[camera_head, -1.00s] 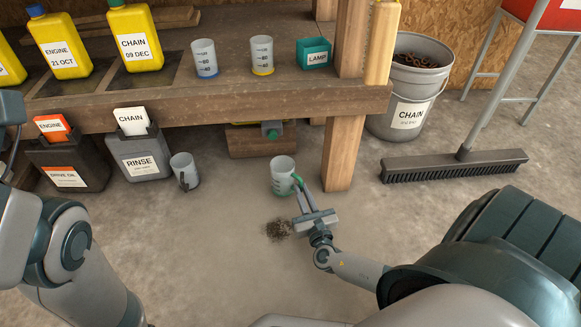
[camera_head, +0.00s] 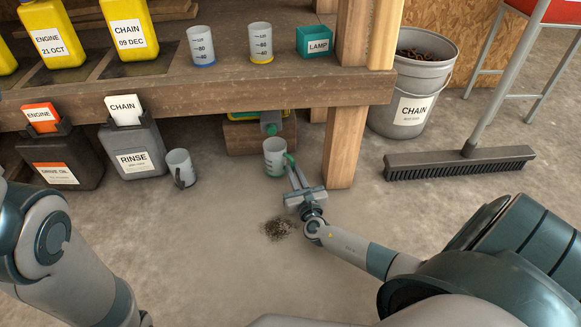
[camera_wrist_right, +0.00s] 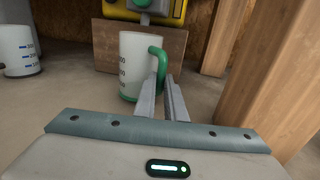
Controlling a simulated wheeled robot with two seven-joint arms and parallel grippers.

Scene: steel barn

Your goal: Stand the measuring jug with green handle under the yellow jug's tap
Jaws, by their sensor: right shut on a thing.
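The measuring jug with green handle (camera_head: 274,157) is upright, low near the floor in front of the shelf. My right gripper (camera_head: 290,163) is shut on its green handle; this also shows in the right wrist view, where the jug (camera_wrist_right: 136,66) stands left of the fingers (camera_wrist_right: 166,86). The yellow jug (camera_wrist_right: 168,10) lies on a wooden block under the bench, mostly hidden by the bench in the head view. Its grey tap with green end (camera_head: 271,123) is just above and behind the measuring jug. My left arm is at the left; its gripper is out of view.
A wooden post (camera_head: 345,147) stands close to the right of my gripper. A jug with a dark handle (camera_head: 180,167) stands on the floor left, beside the rinse can (camera_head: 135,150). A dark spill (camera_head: 279,228) lies on the floor. A broom (camera_head: 460,162) is further right.

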